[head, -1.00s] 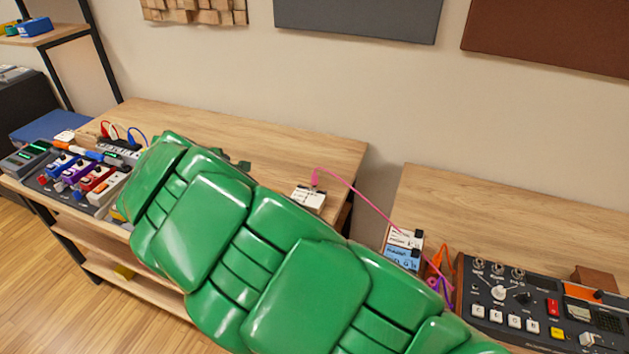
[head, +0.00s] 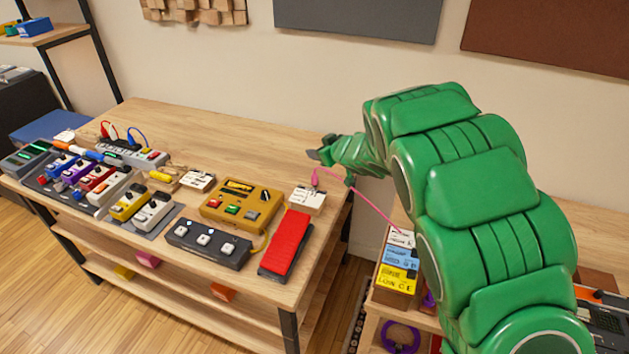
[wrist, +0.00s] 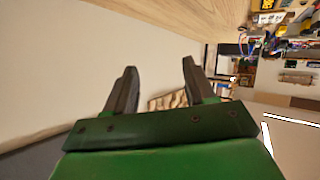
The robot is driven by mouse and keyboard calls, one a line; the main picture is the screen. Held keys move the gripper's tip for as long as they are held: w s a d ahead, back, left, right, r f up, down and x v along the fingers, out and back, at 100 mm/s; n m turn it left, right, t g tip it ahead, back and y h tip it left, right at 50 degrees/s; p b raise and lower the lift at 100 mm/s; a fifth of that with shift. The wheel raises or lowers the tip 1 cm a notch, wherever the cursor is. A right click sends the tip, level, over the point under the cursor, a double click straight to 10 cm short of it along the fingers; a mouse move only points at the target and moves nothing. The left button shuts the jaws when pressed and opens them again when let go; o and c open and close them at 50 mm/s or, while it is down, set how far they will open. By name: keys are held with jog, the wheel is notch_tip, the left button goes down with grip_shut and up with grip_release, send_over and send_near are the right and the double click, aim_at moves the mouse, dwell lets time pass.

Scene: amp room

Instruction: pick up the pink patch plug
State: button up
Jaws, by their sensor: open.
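The pink patch plug (head: 314,177) stands upright in the top of a small white box (head: 305,199) at the right end of the wooden bench. A pink cable runs from it down to the right. My gripper (head: 319,149) is just above and behind the plug in the head view, apart from it and pointing left. In the wrist view its two dark fingers (wrist: 160,68) are spread with nothing between them. The plug does not show in the wrist view.
A red pedal (head: 287,243) and a mustard-coloured box (head: 240,203) stand left of the white box. Stacked labelled boxes (head: 397,265) are at the lower right. The back of the bench (head: 230,140) is clear. The wall is close behind.

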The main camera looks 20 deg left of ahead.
jog(key=d+m+y, duration=0.1)
jog(key=d+m, duration=0.1)
jog(key=d, duration=0.1)
send_near(316, 175)
jog(key=shift+w+a+f+g, duration=0.15)
jog(key=shift+w+a+f, duration=0.15)
jog(key=shift+w+a, duration=0.2)
jog(key=shift+w+a+f+g, duration=0.15)
jog(key=shift+w+a+f, duration=0.2)
jog(key=shift+a, duration=0.2)
jog(key=shift+x, duration=3.85)
jog(key=shift+a+r, duration=0.1)
jog(key=shift+r, duration=0.05)
jog(key=shift+c, duration=0.3)
grip_shut()
